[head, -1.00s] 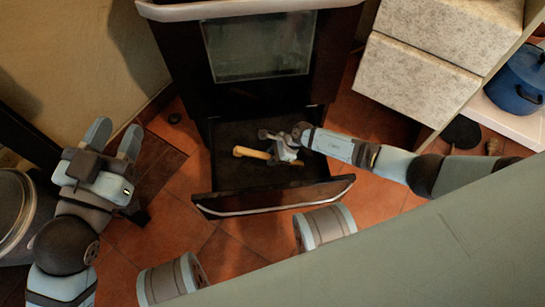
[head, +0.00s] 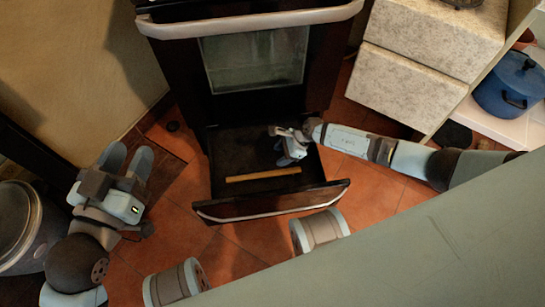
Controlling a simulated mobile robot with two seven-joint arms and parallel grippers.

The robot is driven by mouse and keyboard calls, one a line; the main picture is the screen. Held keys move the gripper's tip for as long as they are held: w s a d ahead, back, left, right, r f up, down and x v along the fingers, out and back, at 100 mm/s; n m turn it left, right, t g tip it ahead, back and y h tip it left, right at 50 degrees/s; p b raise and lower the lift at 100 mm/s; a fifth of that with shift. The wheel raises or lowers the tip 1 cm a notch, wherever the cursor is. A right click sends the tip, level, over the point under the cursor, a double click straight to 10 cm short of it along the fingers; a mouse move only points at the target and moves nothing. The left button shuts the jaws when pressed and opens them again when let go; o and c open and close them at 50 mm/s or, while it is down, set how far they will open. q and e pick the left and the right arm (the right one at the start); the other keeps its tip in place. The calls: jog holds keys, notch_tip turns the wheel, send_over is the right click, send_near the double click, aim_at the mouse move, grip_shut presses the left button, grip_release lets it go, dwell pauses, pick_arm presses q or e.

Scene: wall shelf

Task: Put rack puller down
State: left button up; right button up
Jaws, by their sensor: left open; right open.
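The rack puller (head: 263,174), a light wooden stick, lies across the dark floor of the pulled-out oven drawer (head: 228,155), close to its front panel. My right gripper (head: 287,161) is over the right part of the drawer, open and apart from the stick, just behind its right end. My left gripper (head: 128,155) is open and empty, to the left of the drawer above the floor tiles.
The oven (head: 255,62) stands behind the drawer with its glass door shut. Stone-faced cabinets (head: 410,85) and a blue pot (head: 510,85) are at the upper right. A metal bin (head: 20,220) is at the left edge. Tiled floor is free on both sides of the drawer.

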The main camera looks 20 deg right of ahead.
pick_arm(q)
jog(key=shift+s+d+f+n+g+p, duration=0.4)
jog(key=shift+s+f+n+p, duration=0.2)
jog(key=shift+s+n+p, duration=0.15)
pick_arm(e)
jog(key=v, duration=0.5)
pick_arm(q)
jog(key=shift+w+r, duration=0.1)
jog(key=shift+r, duration=0.15)
